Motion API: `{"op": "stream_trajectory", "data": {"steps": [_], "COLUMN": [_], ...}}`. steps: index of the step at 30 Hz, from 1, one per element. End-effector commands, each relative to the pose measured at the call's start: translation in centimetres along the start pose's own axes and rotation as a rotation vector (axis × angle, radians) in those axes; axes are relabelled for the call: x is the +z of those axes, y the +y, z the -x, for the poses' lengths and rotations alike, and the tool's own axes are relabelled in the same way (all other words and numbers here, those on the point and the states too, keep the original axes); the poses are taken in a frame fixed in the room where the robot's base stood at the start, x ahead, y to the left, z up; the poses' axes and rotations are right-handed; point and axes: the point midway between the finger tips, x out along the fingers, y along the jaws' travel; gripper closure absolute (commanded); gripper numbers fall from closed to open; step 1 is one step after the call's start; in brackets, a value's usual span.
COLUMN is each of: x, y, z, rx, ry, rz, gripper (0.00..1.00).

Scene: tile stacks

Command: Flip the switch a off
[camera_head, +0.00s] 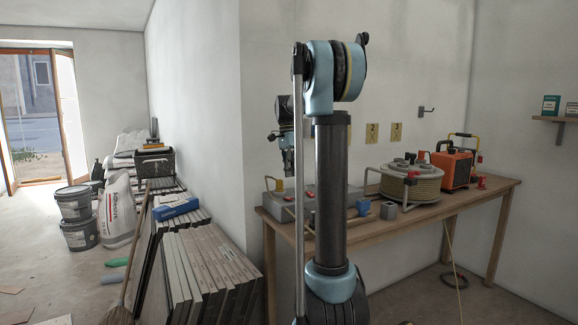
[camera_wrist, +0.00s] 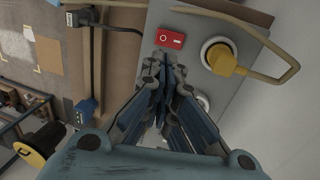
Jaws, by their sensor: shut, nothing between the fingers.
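A red rocker switch (camera_wrist: 171,40) with white marks sits on a grey power box (camera_wrist: 210,22) in the wrist view. No letter label is readable, so I cannot tell whether it is switch a. My gripper (camera_wrist: 163,75) is shut and empty, its fingertips just below the red switch in the picture. I cannot tell whether they touch the box. The gripper hides part of the box's face. In the head view the grey box (camera_head: 272,204) stands at the left end of the workbench, with my gripper (camera_head: 287,172) above it. A red switch (camera_head: 308,195) shows small there.
A yellow plug (camera_wrist: 222,60) with a tan cable sits right of the switch. On the workbench (camera_head: 408,217) are a cable reel (camera_head: 412,186) and an orange machine (camera_head: 455,168). Several tiles (camera_head: 205,262) lean left of the bench. My arm hides part of the bench.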

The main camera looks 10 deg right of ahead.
Motion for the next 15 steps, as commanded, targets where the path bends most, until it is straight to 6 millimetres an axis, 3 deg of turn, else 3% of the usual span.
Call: {"op": "stream_trajectory", "data": {"steps": [9,15], "x": [0.0,0.0], "y": [0.0,0.0], "z": [-5.3,-7.2], "rx": [0.000,0.000], "ry": [0.000,0.000], "rz": [0.000,0.001], "gripper": [1.00,1.00]}}
